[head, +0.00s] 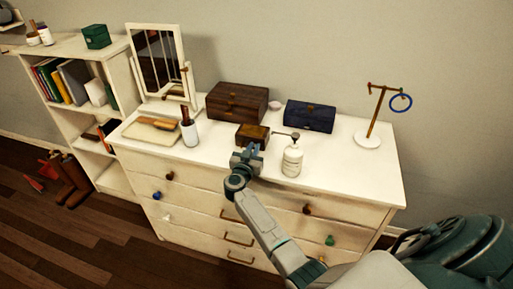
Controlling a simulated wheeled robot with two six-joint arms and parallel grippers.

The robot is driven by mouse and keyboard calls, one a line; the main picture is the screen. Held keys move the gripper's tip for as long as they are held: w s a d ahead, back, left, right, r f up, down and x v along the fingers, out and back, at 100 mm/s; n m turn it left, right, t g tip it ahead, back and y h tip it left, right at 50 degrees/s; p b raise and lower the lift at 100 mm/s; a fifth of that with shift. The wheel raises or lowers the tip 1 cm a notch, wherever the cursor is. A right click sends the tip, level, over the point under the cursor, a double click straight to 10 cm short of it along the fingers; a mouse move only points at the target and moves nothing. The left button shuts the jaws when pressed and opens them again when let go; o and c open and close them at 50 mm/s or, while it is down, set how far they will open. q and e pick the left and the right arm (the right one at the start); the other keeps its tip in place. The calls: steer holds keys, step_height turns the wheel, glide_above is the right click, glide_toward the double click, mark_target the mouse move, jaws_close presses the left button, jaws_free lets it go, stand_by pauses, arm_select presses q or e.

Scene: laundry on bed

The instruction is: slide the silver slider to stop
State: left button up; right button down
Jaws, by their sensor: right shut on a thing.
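A small brown wooden box (254,131) stands on the white dresser top (345,172), near its front edge. My right gripper (247,154) is at the front of this box, low against its left part. It is shut on a small part there, which the fingers hide. I cannot make out a silver slider clearly in the head view; the gripper covers the lower front of the box. My left gripper is not in view.
A white pump bottle (292,161) stands close to the right of my gripper. A cup (189,133) with a brush stands to the left. A larger brown chest (236,102) and a dark blue box (309,116) stand behind. The dresser's right front is clear.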

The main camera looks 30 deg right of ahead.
steer(key=c, duration=1.4)
jaws_free()
steer(key=b+v, duration=0.1)
steer(key=v, duration=0.9)
steer(key=shift+s+a, duration=0.25)
steer(key=shift+s, duration=0.05)
